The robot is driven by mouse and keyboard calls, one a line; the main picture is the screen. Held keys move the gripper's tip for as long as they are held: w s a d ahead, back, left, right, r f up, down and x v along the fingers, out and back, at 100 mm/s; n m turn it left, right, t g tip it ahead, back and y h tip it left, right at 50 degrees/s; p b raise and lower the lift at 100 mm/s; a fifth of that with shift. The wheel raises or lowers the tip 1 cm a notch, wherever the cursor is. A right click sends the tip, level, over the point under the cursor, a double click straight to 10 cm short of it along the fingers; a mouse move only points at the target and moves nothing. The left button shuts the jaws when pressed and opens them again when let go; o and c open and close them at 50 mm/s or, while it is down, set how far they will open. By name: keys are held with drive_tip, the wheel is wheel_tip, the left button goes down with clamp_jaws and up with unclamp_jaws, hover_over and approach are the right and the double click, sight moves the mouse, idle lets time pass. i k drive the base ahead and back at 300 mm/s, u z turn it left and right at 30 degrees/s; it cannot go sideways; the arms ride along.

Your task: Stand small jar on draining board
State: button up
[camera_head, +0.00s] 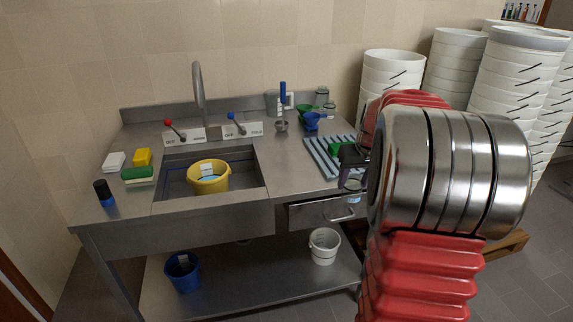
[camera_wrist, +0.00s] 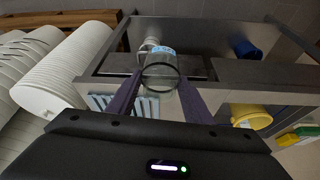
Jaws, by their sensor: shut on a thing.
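The small clear jar (camera_head: 354,183) is held between the jaws of my gripper (camera_head: 352,168), at the front right of the sink unit's worktop. In the wrist view the jar (camera_wrist: 160,77) shows its round rim and a pale blue label between the two dark fingers of my gripper (camera_wrist: 159,88). The draining board (camera_head: 322,158), a slatted grey-blue rack, lies on the right side of the worktop; its slats also show in the wrist view (camera_wrist: 103,102). The jar appears beside the board's front right part; I cannot tell its height above it. My arm hides the board's right side.
A blue funnel (camera_head: 312,120), glass jars (camera_head: 321,97) and a measuring jug (camera_head: 273,103) stand behind the board. A yellow bucket (camera_head: 208,178) sits in the sink. Stacked white buckets (camera_head: 393,70) stand right. The worktop between sink and board is clear.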

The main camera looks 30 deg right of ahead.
sight(302, 174)
drive_tip(key=z, duration=0.05)
drive_tip(key=i, duration=0.95)
drive_tip(key=u, duration=0.05)
